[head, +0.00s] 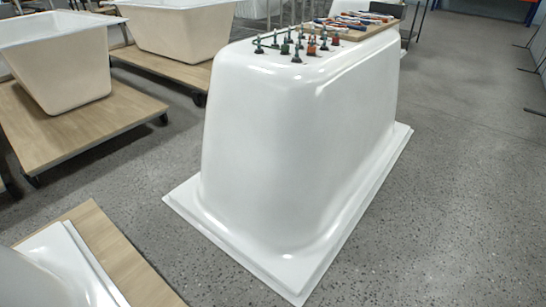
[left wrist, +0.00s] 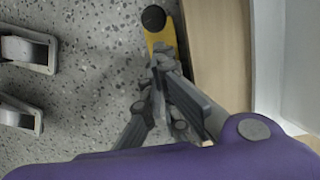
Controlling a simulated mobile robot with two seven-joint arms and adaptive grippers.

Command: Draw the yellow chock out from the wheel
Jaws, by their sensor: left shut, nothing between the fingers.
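The yellow chock (left wrist: 160,40) shows in the left wrist view at the top middle, on the speckled floor along the side of a wooden platform. A dark round piece (left wrist: 153,18) sits at its far end; I cannot tell whether it is a knob or part of the wheel. My left gripper (left wrist: 163,62) is shut and empty, its fingertips at the near end of the chock. I cannot tell whether they touch it. The fingers hide that end. No chock and no gripper show in the head view.
The wooden platform (left wrist: 212,40) borders the gripper on the right. Two grey fittings (left wrist: 28,50) are at the left edge. In the head view, a white upturned tub (head: 290,140) stands mid-floor, with wheeled wooden platforms (head: 75,130) behind left. Open floor lies right.

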